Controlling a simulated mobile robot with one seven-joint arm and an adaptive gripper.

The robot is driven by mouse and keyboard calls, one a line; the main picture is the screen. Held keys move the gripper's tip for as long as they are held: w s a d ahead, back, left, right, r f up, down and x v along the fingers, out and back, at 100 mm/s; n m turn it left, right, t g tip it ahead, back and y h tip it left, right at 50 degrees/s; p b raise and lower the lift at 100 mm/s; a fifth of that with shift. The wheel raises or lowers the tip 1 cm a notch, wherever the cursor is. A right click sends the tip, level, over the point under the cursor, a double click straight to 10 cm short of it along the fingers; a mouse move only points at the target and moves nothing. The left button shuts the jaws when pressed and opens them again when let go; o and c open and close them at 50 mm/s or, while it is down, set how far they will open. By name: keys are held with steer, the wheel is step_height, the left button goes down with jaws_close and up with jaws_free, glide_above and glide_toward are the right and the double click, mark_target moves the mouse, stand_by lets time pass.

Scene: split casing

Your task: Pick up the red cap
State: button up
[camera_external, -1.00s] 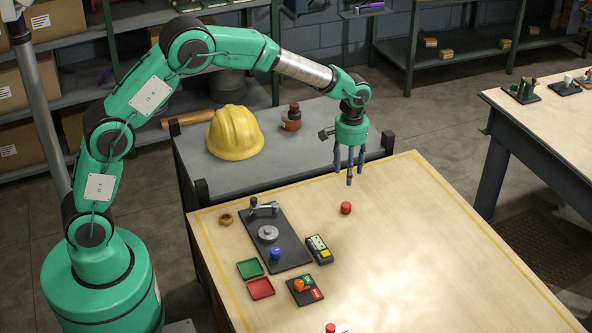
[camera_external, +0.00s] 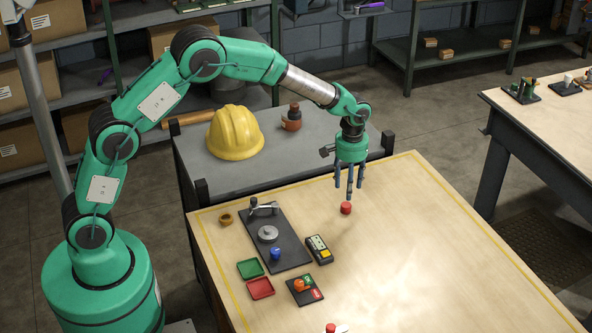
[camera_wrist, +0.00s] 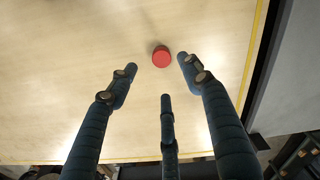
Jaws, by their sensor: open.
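A red cap (camera_external: 346,208) stands on the wooden table near its far edge. In the wrist view the red cap (camera_wrist: 161,57) lies just beyond the fingertips, between the left and right fingers. A second red piece (camera_external: 331,328) shows at the bottom edge of the external view, partly cut off. My gripper (camera_external: 350,190) has three blue fingers pointing down, spread apart and empty, just above the cap. In the wrist view my gripper (camera_wrist: 160,75) shows open fingers with nothing between them. Whether a fingertip touches the cap I cannot tell.
To the left on the table (camera_external: 430,240) are a dark plate (camera_external: 285,240) with a metal clamp and a blue piece, a small dark device (camera_external: 319,249), and green and red trays (camera_external: 260,288). A yellow helmet (camera_external: 235,133) sits on the grey bench behind. The table's right side is clear.

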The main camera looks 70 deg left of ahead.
mark_target(346, 204)
steer(key=shift+f, duration=1.6)
steer(key=shift+a+f+b, duration=0.15)
steer(key=shift+f+b, duration=0.45)
steer(key=shift+f, duration=2)
steer(key=c, duration=0.9)
